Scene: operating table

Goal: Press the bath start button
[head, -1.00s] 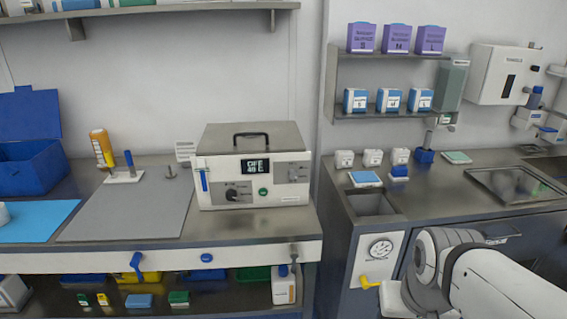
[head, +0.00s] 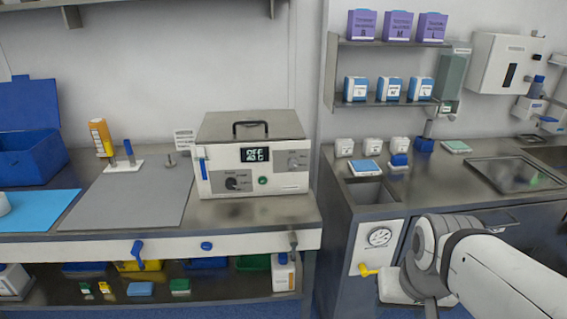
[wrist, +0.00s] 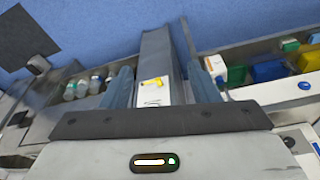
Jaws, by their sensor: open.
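The bath (head: 252,155) is a white box with a grey lid and a black handle. It stands on the left bench in the head view. Its front has a lit display (head: 255,155) reading what looks like OFF above a temperature, a dark knob (head: 232,183) and a small round green button (head: 263,181). My gripper (wrist: 162,88) is open and empty in the wrist view, its two fingers well apart. It points down toward the floor and lower shelves. The bath does not show in the wrist view. In the head view my arm is at the lower right, away from the bath; its fingers are hidden there.
A grey mat (head: 130,197) and a blue bin (head: 28,152) lie left of the bath. The right bench holds a sink (head: 368,191), small boxes and a gauge panel (head: 379,240) with a yellow handle. Shelves with boxes hang above it. A gap separates the benches.

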